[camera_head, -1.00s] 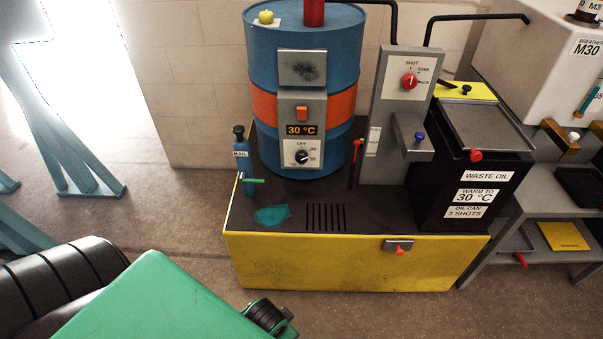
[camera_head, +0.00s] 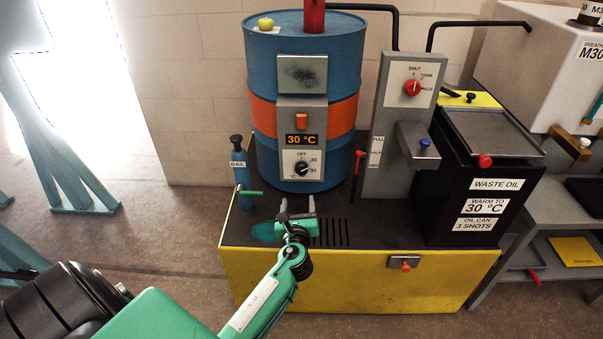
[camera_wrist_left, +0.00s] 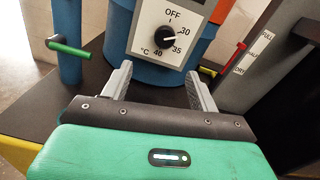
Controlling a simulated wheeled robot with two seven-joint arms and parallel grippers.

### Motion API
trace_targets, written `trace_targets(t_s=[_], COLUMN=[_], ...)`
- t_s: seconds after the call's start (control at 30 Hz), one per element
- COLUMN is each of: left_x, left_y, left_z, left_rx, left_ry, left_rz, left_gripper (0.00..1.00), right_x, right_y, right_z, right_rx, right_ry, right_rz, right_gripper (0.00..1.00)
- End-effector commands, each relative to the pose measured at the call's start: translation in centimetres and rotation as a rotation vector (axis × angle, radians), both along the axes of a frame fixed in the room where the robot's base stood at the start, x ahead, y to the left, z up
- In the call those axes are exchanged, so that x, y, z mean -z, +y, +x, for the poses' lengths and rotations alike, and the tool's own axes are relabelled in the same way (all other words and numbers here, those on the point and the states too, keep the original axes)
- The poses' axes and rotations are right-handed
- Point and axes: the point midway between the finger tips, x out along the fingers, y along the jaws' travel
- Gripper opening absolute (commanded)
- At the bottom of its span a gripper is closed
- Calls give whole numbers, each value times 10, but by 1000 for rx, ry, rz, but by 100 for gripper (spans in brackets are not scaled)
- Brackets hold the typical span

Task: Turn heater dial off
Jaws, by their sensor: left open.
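The heater dial (camera_head: 301,168) is a black knob on a white plate (camera_head: 314,156) on the blue drum's grey control box. In the left wrist view the dial (camera_wrist_left: 168,40) has OFF at the top and 30, 35 and 40 around it; its white mark points right, toward the 30–35 side. The display (camera_head: 301,140) reads 30 °C. My left gripper (camera_head: 298,202) is open and empty, in front of and below the dial, apart from it. In the left wrist view its two fingers (camera_wrist_left: 159,70) point toward the plate. My right gripper is not in view.
A blue bottle with a green lever (camera_head: 250,193) stands left of the gripper. A grey post with a red selector (camera_head: 412,88) and a red lever (camera_head: 358,160) stand to the right. The black bench top (camera_head: 375,215) lies below; the waste oil box (camera_head: 490,185) is further right.

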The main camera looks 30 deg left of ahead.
Motion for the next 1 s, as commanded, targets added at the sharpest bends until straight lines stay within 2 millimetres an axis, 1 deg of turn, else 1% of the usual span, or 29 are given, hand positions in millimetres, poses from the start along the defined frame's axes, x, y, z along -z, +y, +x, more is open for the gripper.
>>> trace_targets(t_s=[0.1,0.27,0.37,0.7,0.9,1.0], left_x=[-2,-3,-3,-1,-1,-1], left_y=[0,7,16,51,64,68], left_z=[10,22,37,93,116,122], left_rx=[17,19,17,17,17,17], left_ry=[24,26,26,26,26,28], left_rz=[80,94,93,89,88,88], left_gripper=[61,61,61,61,61,61], right_x=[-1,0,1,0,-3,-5], right_y=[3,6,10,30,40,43], right_z=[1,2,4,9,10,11], right_rx=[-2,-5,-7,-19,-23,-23], right_ry=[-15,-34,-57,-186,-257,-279], right_rz=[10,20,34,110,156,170], right_gripper=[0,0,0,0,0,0])
